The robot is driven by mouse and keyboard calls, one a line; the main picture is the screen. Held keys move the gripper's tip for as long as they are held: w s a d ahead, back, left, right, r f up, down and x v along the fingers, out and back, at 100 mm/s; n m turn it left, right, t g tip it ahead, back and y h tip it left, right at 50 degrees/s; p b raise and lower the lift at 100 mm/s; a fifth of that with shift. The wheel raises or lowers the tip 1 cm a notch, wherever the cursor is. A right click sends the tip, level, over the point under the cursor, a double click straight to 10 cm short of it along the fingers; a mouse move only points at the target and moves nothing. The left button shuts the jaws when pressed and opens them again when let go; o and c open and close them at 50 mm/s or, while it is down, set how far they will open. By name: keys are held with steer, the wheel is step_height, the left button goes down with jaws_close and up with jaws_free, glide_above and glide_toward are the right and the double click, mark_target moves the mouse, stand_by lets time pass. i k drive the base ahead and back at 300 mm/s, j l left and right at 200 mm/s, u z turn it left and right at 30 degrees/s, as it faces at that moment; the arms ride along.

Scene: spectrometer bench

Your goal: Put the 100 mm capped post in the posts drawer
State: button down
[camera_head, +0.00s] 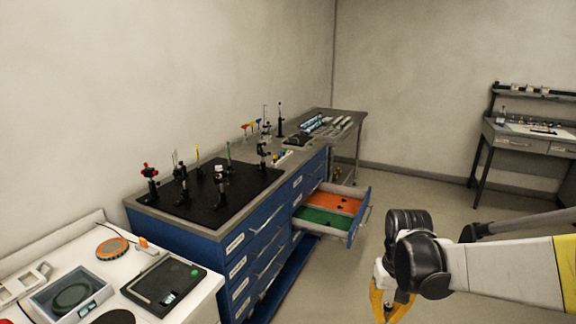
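An open drawer (352,228) juts from the right end of the blue cabinet. It has an orange section at the back and a green section in front, with a few small dark items lying in it. Its label cannot be read. My gripper (388,309), with yellow fingers, is at the bottom edge, in front of and right of the drawer. A small dark and metallic piece shows between the fingers; I cannot tell whether it is the capped post or part of the gripper. The fingertips are cut off by the frame. No 100 mm capped post can be made out for sure.
A black breadboard (225,205) with several upright mounts tops the blue cabinet (235,258). Tools lie on a grey cart (348,118) behind. A white bench (95,262) with instruments is at lower left. A desk (520,140) stands far right. Floor right of the drawer is clear.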

mark_target(317, 221)
steer(key=i+j, duration=0.15)
steer(key=i, duration=0.55)
steer(key=i+j, duration=0.15)
steer(key=i, duration=0.5)
steer(key=i+j, duration=0.1)
steer(key=i, duration=0.6)
steer(key=i+j+z, duration=0.35)
steer(key=i, duration=0.15)
steer(key=i+j+z, duration=0.3)
steer(key=i, duration=0.2)
